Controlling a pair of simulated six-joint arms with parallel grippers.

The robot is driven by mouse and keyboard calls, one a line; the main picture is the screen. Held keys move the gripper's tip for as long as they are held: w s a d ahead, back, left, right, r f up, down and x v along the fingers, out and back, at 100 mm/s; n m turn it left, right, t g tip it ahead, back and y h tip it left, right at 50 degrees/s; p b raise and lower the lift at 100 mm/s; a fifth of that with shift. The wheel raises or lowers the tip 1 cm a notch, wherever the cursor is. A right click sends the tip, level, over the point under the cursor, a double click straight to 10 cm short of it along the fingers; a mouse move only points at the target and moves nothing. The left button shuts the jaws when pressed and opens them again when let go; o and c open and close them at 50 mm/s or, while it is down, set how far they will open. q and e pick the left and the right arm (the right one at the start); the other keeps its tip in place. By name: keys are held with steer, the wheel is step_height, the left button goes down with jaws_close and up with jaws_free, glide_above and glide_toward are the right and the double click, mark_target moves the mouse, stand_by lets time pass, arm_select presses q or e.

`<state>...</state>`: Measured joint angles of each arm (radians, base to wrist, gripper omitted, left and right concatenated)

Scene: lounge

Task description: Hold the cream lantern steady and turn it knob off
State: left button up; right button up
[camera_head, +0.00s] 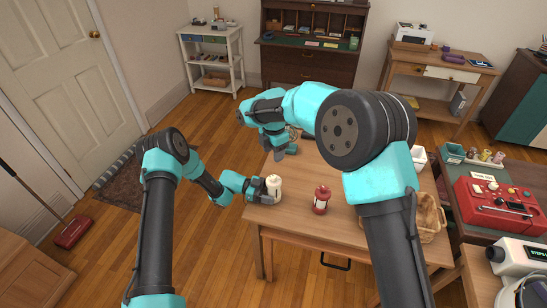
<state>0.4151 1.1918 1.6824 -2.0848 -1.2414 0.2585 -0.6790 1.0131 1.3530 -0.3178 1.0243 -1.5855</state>
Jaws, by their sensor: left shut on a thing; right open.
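The cream lantern (274,184) stands upright near the left edge of the wooden table (296,222). My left gripper (268,191) is shut on it from the left side. My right gripper (284,153) is open and empty, above the table's far left part, beyond the lantern and apart from it. The lantern's knob is too small to make out.
A red lantern (321,199) stands on the table to the right of the cream one. A wicker basket (431,217) sits at the table's right, partly behind my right arm. A side table with a red device (497,208) is farther right.

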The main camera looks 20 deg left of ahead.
stand_by(0.3)
arm_select(q)
steer(key=o, duration=0.8)
steer(key=a+r, duration=0.1)
steer(key=a, duration=1.1)
steer(key=shift+r, duration=0.15)
